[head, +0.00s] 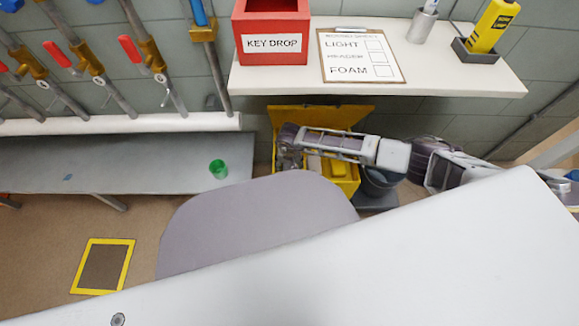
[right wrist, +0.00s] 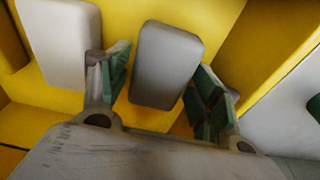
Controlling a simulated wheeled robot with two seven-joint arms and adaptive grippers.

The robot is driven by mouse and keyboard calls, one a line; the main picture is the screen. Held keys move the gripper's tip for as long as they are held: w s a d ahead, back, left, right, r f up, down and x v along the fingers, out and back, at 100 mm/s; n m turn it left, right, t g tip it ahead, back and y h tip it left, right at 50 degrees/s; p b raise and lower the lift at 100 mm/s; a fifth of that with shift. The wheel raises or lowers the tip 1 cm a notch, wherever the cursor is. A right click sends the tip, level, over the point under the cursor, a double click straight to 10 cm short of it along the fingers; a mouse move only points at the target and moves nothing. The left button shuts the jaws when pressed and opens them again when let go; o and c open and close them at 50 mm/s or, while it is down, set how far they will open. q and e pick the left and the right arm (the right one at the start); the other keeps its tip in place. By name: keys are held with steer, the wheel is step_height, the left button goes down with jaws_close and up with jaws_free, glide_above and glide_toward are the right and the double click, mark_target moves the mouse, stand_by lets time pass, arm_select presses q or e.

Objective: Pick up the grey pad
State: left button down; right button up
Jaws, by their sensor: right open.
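The grey pad (right wrist: 166,66) is a rounded grey block inside the yellow box (head: 355,188), seen in the right wrist view. My right gripper (right wrist: 160,88) is open, with its green-padded fingers on either side of the pad. I see a gap on each side, and neither finger is clearly touching it. In the head view my right gripper (head: 290,150) reaches into the left part of the yellow box. I cannot make out the grey pad there behind the gripper and arm. My left gripper is not in view.
A paler pad (right wrist: 62,42) lies close beside the left finger in the box. The box's lid (head: 320,115) stands open at the back. A shelf (head: 480,78) overhangs it, holding a red key box (head: 270,32). A dark bucket (head: 378,184) stands right of the box.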

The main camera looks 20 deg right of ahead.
mark_target(289, 164)
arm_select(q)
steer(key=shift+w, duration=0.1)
arm_select(e)
steer(key=shift+f, duration=0.1)
stand_by(0.3)
steer(key=c, duration=0.7)
steer(key=shift+c, duration=0.2)
